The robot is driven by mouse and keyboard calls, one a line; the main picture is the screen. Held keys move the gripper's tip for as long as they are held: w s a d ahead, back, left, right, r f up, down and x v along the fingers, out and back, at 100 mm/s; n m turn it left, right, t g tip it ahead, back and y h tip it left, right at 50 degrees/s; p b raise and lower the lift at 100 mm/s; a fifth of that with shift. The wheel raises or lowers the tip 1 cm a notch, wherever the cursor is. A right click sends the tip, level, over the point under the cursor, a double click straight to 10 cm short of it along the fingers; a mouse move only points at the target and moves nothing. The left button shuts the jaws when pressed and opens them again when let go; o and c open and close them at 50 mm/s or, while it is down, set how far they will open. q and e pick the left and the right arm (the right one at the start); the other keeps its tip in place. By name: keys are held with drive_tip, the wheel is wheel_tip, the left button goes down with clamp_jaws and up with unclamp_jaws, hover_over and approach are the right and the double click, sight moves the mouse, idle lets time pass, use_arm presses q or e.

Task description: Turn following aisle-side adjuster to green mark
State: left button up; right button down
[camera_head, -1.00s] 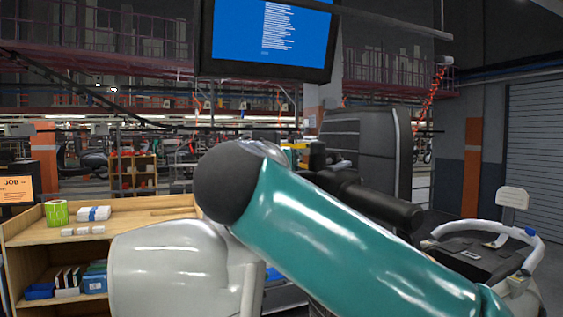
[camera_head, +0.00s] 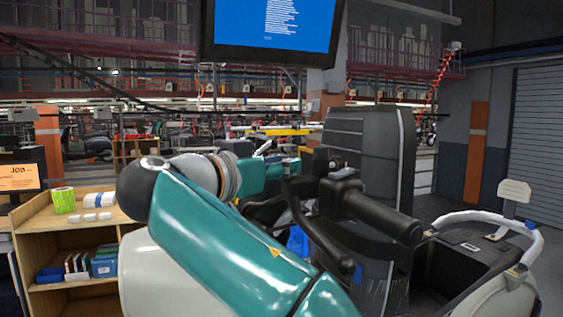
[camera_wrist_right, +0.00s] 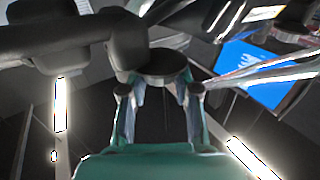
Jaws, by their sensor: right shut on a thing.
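My right gripper (camera_head: 291,166) reaches in beside the dark vehicle part with black handles (camera_head: 372,212) in the head view. In the wrist view my right gripper (camera_wrist_right: 158,93) has one finger on each side of a dark round knob (camera_wrist_right: 162,68), probably the adjuster, and is shut on it. The knob sits under a black bar-like part. In the head view the knob cannot be told apart from the dark parts around it. No green mark can be made out in either view. My left gripper is not in view.
A tall dark seat back or panel (camera_head: 358,150) stands just right of the gripper. A white curved rail (camera_head: 478,217) is at the right. A wooden shelf (camera_head: 60,235) with small boxes stands at the left. A blue screen (camera_head: 272,28) hangs above.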

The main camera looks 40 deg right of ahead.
drive_tip(key=c, duration=0.8)
unclamp_jaws()
drive_tip(key=shift+c, duration=0.2)
drive_tip(key=v, duration=1.2)
drive_tip(key=shift+w, duration=0.1)
